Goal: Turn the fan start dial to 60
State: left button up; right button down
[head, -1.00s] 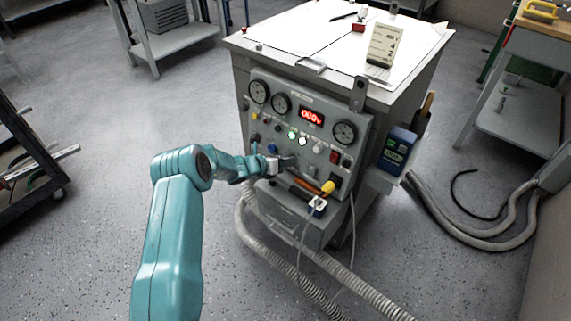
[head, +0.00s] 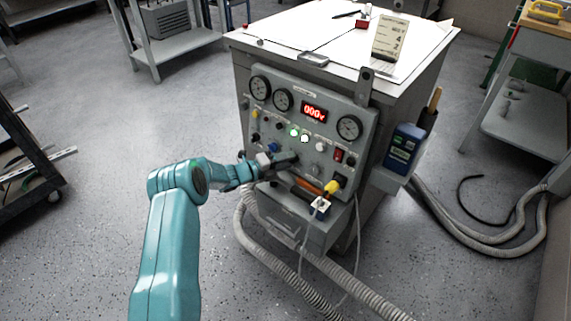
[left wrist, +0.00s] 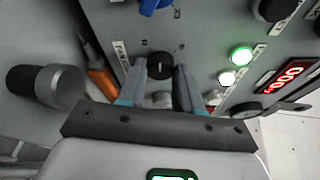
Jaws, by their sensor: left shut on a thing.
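The fan start dial (left wrist: 160,66) is a small round black knob on the grey control panel (head: 329,120). A label strip (left wrist: 121,54), partly legible as FAN, is beside it in the left wrist view. My left gripper (left wrist: 160,78) has one finger on each side of the dial and is shut on it. In the head view my left gripper (head: 283,160) reaches the lower left part of the panel and hides the dial. The dial's setting is too small to read. My right gripper is not in view.
A red digital display (head: 313,112), gauges and two lit indicators (head: 299,136) are above the gripper. A blue knob (head: 274,147) is close by. Thick hoses (head: 290,270) lie on the floor in front.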

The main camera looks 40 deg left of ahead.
pick_arm(q)
jog(key=shift+f+n+t+b, duration=0.1)
jog(key=shift+n+t+b, duration=0.4)
jog(key=shift+n, duration=1)
jog(key=shift+f+n+t+b, duration=0.1)
jog(key=shift+n+t+b, duration=0.4)
jog(key=shift+n, duration=1)
jog(key=shift+r+n, duration=0.1)
jog(key=shift+n, duration=0.2)
jog(key=o, duration=1)
jog(key=shift+o, duration=0.2)
jog(key=p+v, duration=0.3)
jog(key=v, duration=1.3)
jog(key=shift+s, duration=0.2)
